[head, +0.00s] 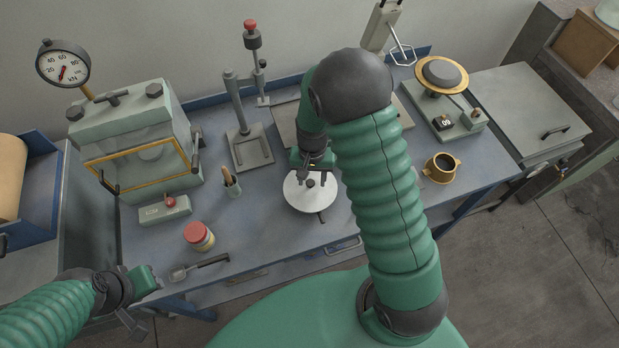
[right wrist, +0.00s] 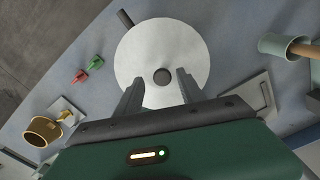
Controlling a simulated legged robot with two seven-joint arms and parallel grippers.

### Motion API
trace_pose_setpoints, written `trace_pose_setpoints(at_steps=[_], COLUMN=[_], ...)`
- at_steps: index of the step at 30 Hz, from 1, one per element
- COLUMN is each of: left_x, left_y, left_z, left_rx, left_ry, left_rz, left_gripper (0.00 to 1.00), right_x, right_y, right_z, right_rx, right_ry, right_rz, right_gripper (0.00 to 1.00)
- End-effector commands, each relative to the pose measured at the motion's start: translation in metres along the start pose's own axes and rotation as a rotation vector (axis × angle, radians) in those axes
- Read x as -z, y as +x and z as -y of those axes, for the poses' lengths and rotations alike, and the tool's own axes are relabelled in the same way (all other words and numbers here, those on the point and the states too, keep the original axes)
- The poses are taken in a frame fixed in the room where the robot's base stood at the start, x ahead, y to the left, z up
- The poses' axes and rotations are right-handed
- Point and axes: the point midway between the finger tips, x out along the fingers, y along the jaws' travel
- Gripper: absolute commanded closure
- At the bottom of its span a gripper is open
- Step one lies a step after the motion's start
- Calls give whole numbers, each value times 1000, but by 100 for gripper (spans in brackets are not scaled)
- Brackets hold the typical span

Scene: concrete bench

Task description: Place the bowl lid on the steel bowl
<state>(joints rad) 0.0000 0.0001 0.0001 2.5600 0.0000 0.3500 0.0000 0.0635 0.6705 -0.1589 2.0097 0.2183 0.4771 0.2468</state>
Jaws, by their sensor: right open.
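A dark handle (right wrist: 125,18) sticks out from under the lid's edge. No steel bowl shows clearly; the lid may hide it. My left gripper (head: 136,322) is at the lower left, its jaws unclear.
A red-capped jar (head: 199,238), a scoop (head: 200,267) and a tool cup (head: 233,187) are left of the lid. A brass pot (head: 440,169) stands right, a stand (head: 249,147) behind. Red (right wrist: 78,76) and green (right wrist: 96,62) clips lie near the lid.

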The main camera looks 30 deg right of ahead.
Motion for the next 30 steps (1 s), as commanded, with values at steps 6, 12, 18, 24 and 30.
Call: trace_pose_setpoints(at_steps=[6, 12, 18, 24, 30], left_x=[0, -1, -2, -2, -2], left_y=[3, 6, 7, 7, 7], left_z=[0, 0, 0, 0, 0], left_rx=[0, 0, 0, 0, 0], left_ry=[0, 0, 0, 0, 0], left_rz=[0, 0, 0, 0, 0], left_gripper=[64, 64, 64, 64, 64], right_x=[0, -1, -1, -54, -116], right_y=[-34, -87, -117, -118, -110], right_z=[3, 3, 2, 8, 7], right_rx=[2, 3, 0, 45, 72], right_ry=[-2, -2, -3, -258, -600], right_rz=[-7, -8, -2, -82, -216], right_gripper=[54, 54, 54, 54, 54])
